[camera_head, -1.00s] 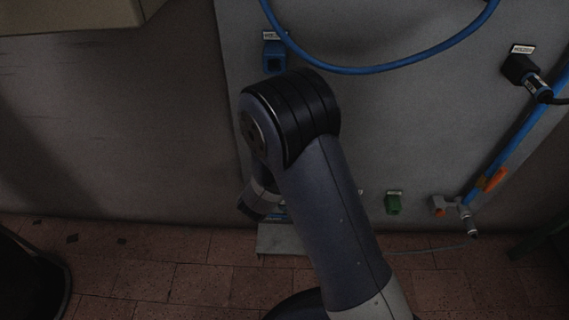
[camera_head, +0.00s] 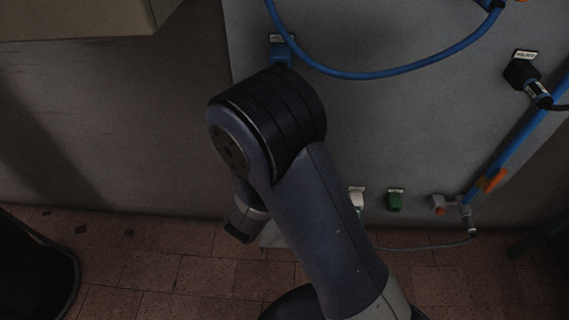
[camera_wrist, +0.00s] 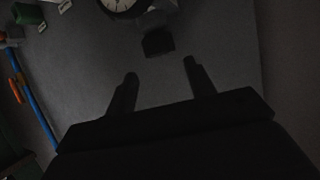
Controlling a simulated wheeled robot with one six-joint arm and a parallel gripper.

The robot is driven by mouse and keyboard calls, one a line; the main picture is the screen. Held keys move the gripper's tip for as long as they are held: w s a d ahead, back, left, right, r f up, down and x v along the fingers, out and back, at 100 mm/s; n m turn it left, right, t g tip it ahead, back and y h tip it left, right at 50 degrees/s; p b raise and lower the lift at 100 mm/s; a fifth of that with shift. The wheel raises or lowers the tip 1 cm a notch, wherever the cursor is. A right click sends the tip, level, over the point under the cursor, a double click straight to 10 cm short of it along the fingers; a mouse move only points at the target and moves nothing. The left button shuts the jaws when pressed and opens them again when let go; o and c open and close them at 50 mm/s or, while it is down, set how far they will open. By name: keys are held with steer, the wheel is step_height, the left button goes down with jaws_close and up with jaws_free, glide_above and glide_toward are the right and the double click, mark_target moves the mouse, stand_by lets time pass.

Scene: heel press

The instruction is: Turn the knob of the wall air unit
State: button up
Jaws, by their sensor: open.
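In the wrist view my gripper (camera_wrist: 160,68) is open, with its two dark fingers apart and nothing between them. Just beyond the fingertips is a dark knob (camera_wrist: 158,42) on a grey body, which I take to be the wall air unit (camera_wrist: 157,18). A round white-faced gauge (camera_wrist: 122,4) is beside it, cut off by the top edge. The knob lies roughly in line with the gap between the fingers and looks apart from them. In the head view my arm hides the air unit, and the fingers cannot be made out.
A blue hose (camera_head: 385,74) loops across the grey panel. A blue connector (camera_head: 281,52), a black connector (camera_head: 522,71), a green socket (camera_head: 394,201) and a valve with an orange handle (camera_head: 493,180) are on the panel. A dark round bin (camera_head: 40,270) stands at left.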

steer(key=shift+v, duration=1.15)
steer(key=b+x, duration=0.3)
steer(key=x, duration=0.8)
steer(key=shift+w+d, duration=0.1)
steer(key=shift+b, duration=0.35)
steer(key=shift+r+p, duration=0.15)
steer(key=shift+p, duration=0.15)
